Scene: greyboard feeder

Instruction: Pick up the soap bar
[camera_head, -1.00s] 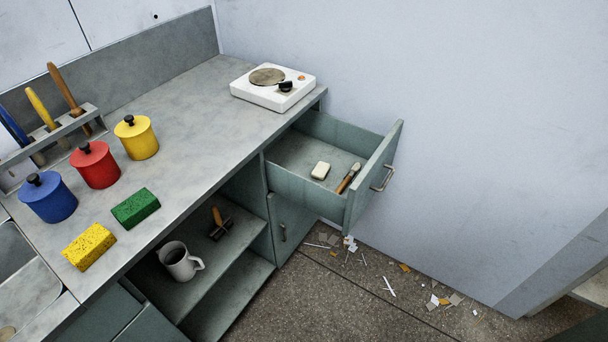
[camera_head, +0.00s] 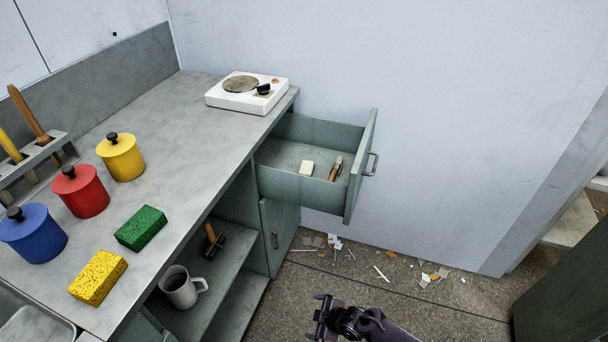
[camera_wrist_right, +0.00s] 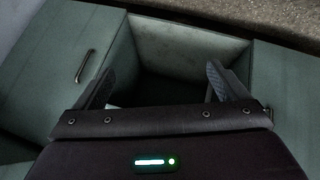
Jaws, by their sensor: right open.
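The white soap bar (camera_head: 306,168) lies in the open drawer (camera_head: 290,186) under the counter's far end, left of a wooden-handled tool (camera_head: 336,169). My right gripper (camera_head: 322,306) is at the bottom of the head view, below and in front of the drawer, well apart from the soap. In the right wrist view its two fingers (camera_wrist_right: 156,88) are spread with nothing between them. The soap does not show in the wrist view. My left gripper is not in view.
The drawer front (camera_head: 361,165) stands out from the cabinet near the wall. A hot plate (camera_head: 246,92) sits on the counter above. A mug (camera_head: 179,289) and a dark tool (camera_head: 214,245) are on the open shelf. Paper scraps (camera_head: 382,273) litter the floor.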

